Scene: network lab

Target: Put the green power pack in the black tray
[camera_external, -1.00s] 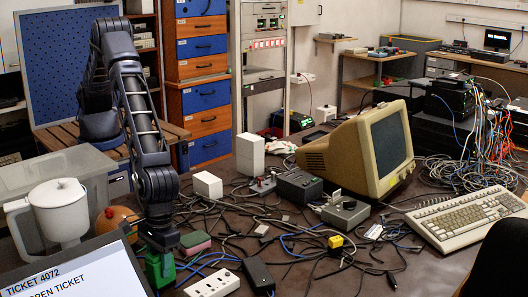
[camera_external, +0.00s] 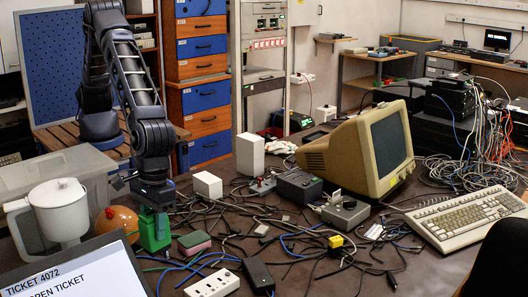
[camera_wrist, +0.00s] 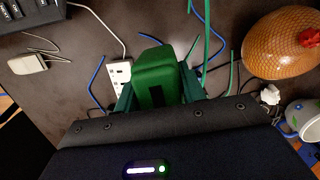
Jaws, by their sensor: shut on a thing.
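The green power pack (camera_external: 155,236) is a green block held below my gripper (camera_external: 153,212) at the left front of the bench. In the wrist view my gripper (camera_wrist: 158,92) is shut on the pack (camera_wrist: 160,70), with a finger on each side. The pack appears to be above the bench top. I cannot make out a black tray for certain in either view.
An orange-brown round object (camera_external: 117,222) and a white jug (camera_external: 57,213) stand left of the pack. A green-and-pink sponge (camera_external: 194,243), a white socket strip (camera_external: 213,284), a black adapter (camera_external: 258,276) and loose cables lie to the right. A ticket screen (camera_external: 80,272) is in front.

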